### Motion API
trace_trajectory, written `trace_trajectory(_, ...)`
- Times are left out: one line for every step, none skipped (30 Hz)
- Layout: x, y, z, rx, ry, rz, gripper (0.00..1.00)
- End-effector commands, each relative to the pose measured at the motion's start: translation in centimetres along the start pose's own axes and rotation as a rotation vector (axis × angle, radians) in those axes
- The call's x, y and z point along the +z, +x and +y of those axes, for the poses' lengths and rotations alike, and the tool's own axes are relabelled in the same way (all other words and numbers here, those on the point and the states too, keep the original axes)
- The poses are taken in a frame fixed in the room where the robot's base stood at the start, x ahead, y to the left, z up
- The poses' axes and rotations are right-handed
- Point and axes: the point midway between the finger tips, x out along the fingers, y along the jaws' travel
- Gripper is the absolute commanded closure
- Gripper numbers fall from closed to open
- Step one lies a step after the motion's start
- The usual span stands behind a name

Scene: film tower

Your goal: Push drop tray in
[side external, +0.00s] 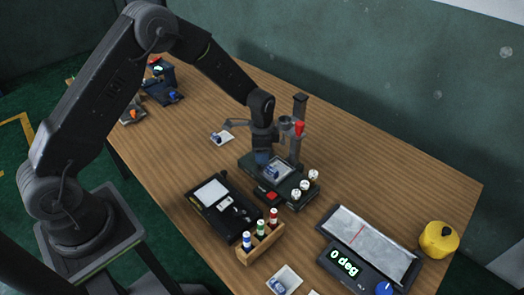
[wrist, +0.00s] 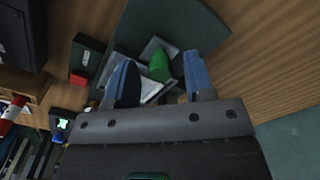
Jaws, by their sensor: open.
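The tower device has a dark base (side external: 290,186) and an upright column (side external: 299,112) with a red part near its top. A pale, tray-like plate (side external: 275,173) sits on the base; I take it to be the drop tray, but cannot tell how far out it is. A green piece (wrist: 159,66) and the pale plate (wrist: 152,88) show between and beyond the fingers. I cannot tell whether the fingers touch anything.
White round knobs (side external: 304,187) and a red button (side external: 272,196) are on the base's near side. The table's back right is clear.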

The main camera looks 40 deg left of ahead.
Motion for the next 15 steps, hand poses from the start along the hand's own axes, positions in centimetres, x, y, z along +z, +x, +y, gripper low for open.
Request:
trace_trajectory(-0.01,-0.01,-0.01,0.0,0.0,0.0,0.52)
trace_trajectory(-0.01,-0.01,0.0,0.0,0.0,0.0,0.52)
trace_trajectory(0.0,-0.02,0.0,0.0,0.0,0.0,0.52)
trace_trajectory(0.0,-0.02,0.0,0.0,0.0,0.0,0.53)
trace_trajectory(0.0,-0.02,0.0,0.0,0.0,0.0,0.56)
trace_trajectory(0.0,-0.03,0.0,0.0,0.0,0.0,0.6)
trace_trajectory(0.0,-0.03,0.0,0.0,0.0,0.0,0.63)
trace_trajectory(0.0,-0.03,0.0,0.0,0.0,0.0,0.66)
trace_trajectory(0.0,-0.04,0.0,0.0,0.0,0.0,0.7)
trace_trajectory(0.0,-0.04,0.0,0.0,0.0,0.0,0.73)
trace_trajectory(0.0,-0.04,0.0,0.0,0.0,0.0,0.76)
trace_trajectory(0.0,-0.04,0.0,0.0,0.0,0.0,0.79)
trace_trajectory(0.0,-0.04,0.01,0.0,0.0,0.0,0.82)
trace_trajectory(0.0,-0.04,0.01,0.0,0.0,0.0,0.85)
trace_trajectory(0.0,-0.05,0.01,0.0,0.0,0.0,0.89)
